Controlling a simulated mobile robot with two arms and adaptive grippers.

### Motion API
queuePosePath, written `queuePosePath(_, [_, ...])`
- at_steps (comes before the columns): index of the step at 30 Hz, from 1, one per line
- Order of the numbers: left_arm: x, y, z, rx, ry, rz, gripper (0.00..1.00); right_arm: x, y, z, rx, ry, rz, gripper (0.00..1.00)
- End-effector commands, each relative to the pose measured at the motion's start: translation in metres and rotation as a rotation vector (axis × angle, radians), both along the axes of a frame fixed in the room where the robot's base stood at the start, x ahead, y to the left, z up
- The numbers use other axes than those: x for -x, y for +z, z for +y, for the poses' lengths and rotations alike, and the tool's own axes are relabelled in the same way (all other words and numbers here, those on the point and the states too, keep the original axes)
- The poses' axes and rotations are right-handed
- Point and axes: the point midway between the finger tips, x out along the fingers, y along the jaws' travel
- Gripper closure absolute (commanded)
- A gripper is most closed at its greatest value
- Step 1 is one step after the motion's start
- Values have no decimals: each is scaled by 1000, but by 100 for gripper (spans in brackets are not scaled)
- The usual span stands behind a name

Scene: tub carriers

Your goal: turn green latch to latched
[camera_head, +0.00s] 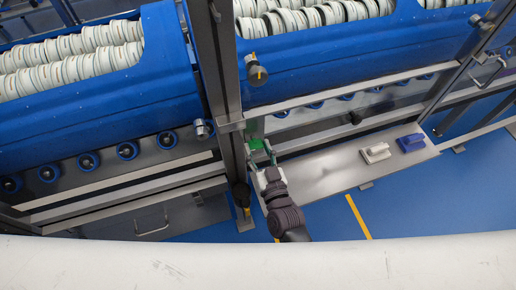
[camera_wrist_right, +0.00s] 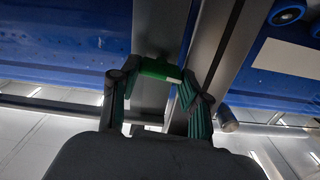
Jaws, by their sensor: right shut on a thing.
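The green latch (camera_head: 256,129) sits by the steel upright post in the head view. My right gripper (camera_head: 262,153) reaches up to it from below. In the right wrist view the green latch (camera_wrist_right: 158,68) lies across the gap between the tips of my right gripper (camera_wrist_right: 155,82). The fingers stand on either side of it, shut on it. Part of the latch is hidden by the fingers, and I cannot tell its exact turn. My left gripper is not in view.
Blue tubs (camera_head: 95,95) full of white rings stand on roller racks behind steel rails. The steel post (camera_head: 222,75) is close beside my right gripper. A white block (camera_head: 375,153) and a blue block (camera_head: 411,143) lie on the grey shelf (camera_head: 322,172) to the right.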

Motion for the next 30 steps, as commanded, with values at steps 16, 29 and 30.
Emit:
queuePosePath(16, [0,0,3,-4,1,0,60,-1,-1,-2,-477,1,155,88])
queuePosePath(29, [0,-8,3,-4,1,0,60,-1,-3,-3,-866,1,281,88])
queuePosePath(30, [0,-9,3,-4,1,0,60,-1,-3,-3,-902,1,293,88])
